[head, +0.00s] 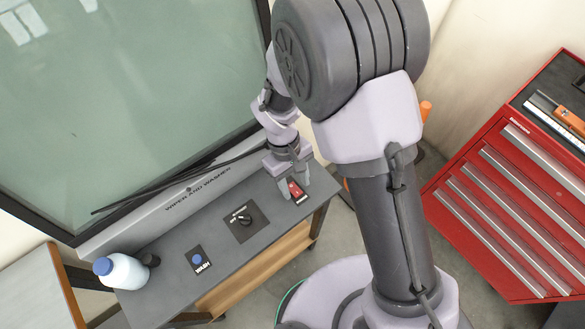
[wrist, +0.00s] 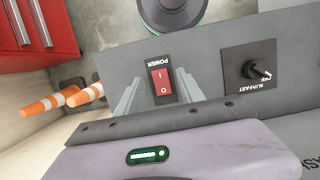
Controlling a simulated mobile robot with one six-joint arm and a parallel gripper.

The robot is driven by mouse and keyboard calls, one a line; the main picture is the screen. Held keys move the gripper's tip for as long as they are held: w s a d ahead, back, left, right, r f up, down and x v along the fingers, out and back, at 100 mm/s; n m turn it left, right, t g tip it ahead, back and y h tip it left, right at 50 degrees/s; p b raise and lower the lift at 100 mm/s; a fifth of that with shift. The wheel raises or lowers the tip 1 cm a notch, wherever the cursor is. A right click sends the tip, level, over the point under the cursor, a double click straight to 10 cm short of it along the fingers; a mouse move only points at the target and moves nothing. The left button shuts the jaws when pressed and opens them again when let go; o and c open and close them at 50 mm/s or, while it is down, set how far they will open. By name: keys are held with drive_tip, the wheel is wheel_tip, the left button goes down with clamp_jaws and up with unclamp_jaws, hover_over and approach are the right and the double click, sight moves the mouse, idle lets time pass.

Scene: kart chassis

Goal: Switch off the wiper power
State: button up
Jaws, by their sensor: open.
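The wiper power switch is a red rocker (wrist: 160,83) labelled POWER, with I and O marks, on the grey panel. In the head view the same red switch (head: 295,189) shows near the right end of the panel, partly covered by my gripper. My gripper (head: 295,193) is over the switch, fingers pointing down at it. In the wrist view its two grey fingers (wrist: 152,98) stand apart on either side of the switch, with nothing held. I cannot tell whether a finger touches the rocker or which side is pressed.
A black rotary knob (head: 243,217) sits left of the switch, then a blue wash button (head: 197,259) and a white bottle (head: 122,270). The windscreen (head: 120,90) with its wiper (head: 150,194) rises behind. A red tool cabinet (head: 510,190) stands right; orange cones (wrist: 62,100) are on the floor.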

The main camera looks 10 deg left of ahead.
drive_tip(key=p+v, duration=0.5)
drive_tip(key=v, duration=1.1)
drive_tip(key=shift+r+p, duration=0.2)
drive_tip(key=shift+p, duration=0.1)
drive_tip(key=d+r+m+t+y+b, duration=0.2)
drive_tip(key=d+r+m, duration=0.3)
drive_tip(key=d+r, duration=0.25)
drive_tip(key=s+d+r+m+t+y+b, duration=0.2)
drive_tip(key=s+d+r+m+t, duration=0.3)
drive_tip(key=s+d+m, duration=0.4)
drive_tip(key=s+d+r+b, duration=0.1)
drive_tip(key=d, duration=0.2)
drive_tip(key=shift+r+t, duration=0.4)
drive_tip(key=shift+s, duration=0.1)
